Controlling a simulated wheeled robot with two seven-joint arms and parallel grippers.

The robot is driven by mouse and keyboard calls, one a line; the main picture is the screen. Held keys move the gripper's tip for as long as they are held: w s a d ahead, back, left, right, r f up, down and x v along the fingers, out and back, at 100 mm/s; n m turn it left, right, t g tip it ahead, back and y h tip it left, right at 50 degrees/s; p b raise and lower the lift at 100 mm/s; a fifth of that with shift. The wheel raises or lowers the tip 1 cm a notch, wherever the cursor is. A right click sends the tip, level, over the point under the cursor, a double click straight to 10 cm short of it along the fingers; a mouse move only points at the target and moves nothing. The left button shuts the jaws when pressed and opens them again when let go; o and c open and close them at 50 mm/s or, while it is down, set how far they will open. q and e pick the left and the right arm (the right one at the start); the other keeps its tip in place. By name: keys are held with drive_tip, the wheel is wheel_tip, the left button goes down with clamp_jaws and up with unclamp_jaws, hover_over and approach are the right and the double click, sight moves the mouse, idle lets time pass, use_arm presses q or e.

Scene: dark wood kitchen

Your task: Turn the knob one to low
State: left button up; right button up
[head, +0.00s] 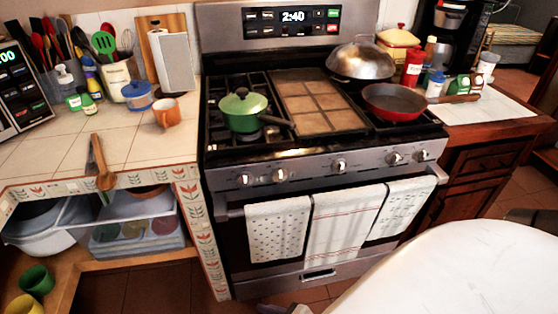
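The stove (225,165) stands in the middle of the head view. Its front panel carries a row of several silver knobs. The leftmost knob (243,180) is at the panel's left end, with a second knob (280,175) close to its right. A third knob (340,166) is at the middle. Two more, a fourth knob (395,158) and a rightmost knob (420,155), sit close together at the right. The knob markings are too small to read, and no flame shows. Neither of my grippers is in view.
A green pot (243,108) and a red pan (394,101) stand on the front burners; a domed lidded pan (358,60) is behind. Towels (345,222) hang on the oven handle below the knobs. A white rounded surface (470,270) fills the lower right. The knob fronts are unobstructed.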

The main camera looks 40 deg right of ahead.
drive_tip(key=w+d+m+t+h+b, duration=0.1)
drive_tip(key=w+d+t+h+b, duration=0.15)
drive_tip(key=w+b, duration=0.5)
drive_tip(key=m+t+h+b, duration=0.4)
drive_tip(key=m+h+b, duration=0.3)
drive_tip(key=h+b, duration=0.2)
approach(246, 185)
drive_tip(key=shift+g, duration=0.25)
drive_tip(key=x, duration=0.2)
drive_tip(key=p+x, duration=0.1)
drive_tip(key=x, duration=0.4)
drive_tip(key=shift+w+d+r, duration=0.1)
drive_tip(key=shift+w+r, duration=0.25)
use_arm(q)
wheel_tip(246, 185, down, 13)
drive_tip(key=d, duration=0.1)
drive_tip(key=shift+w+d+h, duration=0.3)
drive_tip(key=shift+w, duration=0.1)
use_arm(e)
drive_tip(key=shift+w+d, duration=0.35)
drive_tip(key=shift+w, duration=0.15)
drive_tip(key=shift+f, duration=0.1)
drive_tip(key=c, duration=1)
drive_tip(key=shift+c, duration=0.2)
